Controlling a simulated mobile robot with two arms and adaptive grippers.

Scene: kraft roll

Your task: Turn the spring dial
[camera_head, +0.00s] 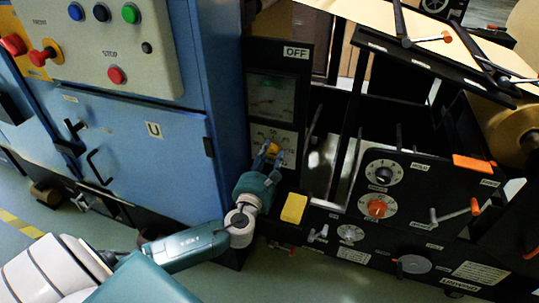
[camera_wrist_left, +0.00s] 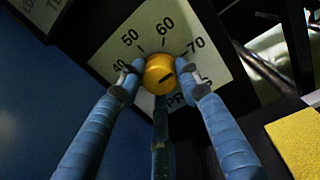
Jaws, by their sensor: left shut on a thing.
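The spring dial is a yellow knob (camera_wrist_left: 159,75) with a dark slot, on a pale scale plate (camera_wrist_left: 135,40) marked 40, 50, 60 and 70. In the head view the knob (camera_head: 272,149) sits low on the dark upright panel, below a gauge. My left gripper (camera_head: 268,160) reaches it from below. In the left wrist view my left gripper (camera_wrist_left: 158,78) has its fingers closed around the knob's sides, with a third finger below it. The lower scale lettering is partly hidden by the fingers. My right gripper is not in view.
A blue cabinet (camera_head: 180,130) with coloured buttons stands close at left. A yellow block (camera_head: 294,208) lies just right of my gripper.

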